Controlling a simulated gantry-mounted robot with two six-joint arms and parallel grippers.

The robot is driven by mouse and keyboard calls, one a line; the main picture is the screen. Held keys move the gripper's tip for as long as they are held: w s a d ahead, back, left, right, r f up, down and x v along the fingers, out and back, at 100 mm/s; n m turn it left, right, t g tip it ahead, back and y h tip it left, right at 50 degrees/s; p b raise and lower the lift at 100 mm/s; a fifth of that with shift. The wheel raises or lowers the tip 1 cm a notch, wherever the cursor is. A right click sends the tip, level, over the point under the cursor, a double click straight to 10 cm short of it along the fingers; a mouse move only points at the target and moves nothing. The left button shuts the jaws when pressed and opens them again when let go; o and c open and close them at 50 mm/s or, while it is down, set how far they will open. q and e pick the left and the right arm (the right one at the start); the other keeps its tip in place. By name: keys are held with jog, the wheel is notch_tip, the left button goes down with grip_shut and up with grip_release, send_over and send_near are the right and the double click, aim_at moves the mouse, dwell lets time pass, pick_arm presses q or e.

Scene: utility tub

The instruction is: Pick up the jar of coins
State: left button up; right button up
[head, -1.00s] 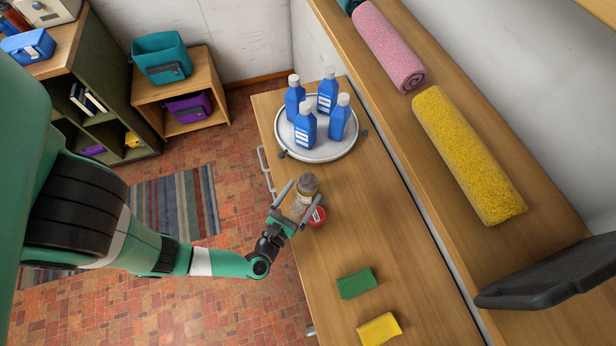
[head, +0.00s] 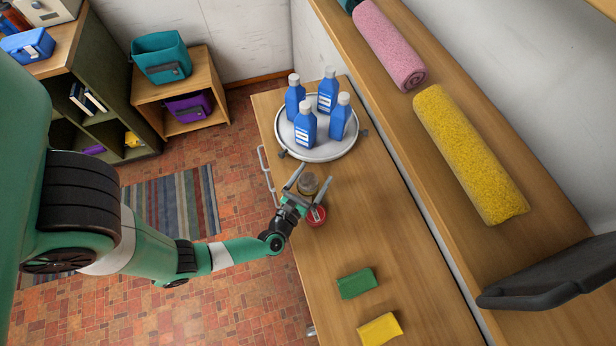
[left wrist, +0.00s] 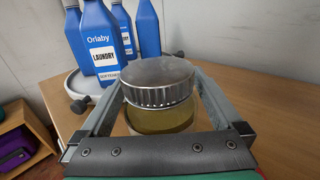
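A jar (head: 308,184) with a brownish-grey lid stands on the wooden counter. In the left wrist view the jar (left wrist: 158,92) has a ridged metal lid and a yellowish body. My left gripper (head: 313,178) is open, with one finger on each side of the jar. In the left wrist view the fingers look apart from the lid, and whether they touch the body cannot be told. The jar's lower part is hidden by my gripper.
A round white tray (head: 318,153) with several blue laundry bottles (head: 305,128) stands just beyond the jar. A green sponge (head: 356,283) and a yellow sponge (head: 380,329) lie nearer on the counter. The counter right of the jar is clear up to the raised shelf with rolled towels (head: 468,155).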

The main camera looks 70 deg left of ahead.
pick_arm(q)
grip_shut()
dwell(0.3)
jog(key=shift+r, duration=0.15)
jog(key=shift+r+p, duration=0.45)
jog(key=shift+r, duration=0.2)
jog(key=d+r+p, duration=0.1)
jog(key=r, duration=0.1)
jog(key=s+d+r+p, duration=0.1)
jog(key=r, duration=0.1)
jog(key=d+r+p, duration=0.2)
jog(key=r, duration=0.1)
jog(key=shift+s, duration=0.15)
jog(key=s+d+r, duration=0.4)
jog(key=d, duration=0.5)
jog(key=shift+r, duration=0.25)
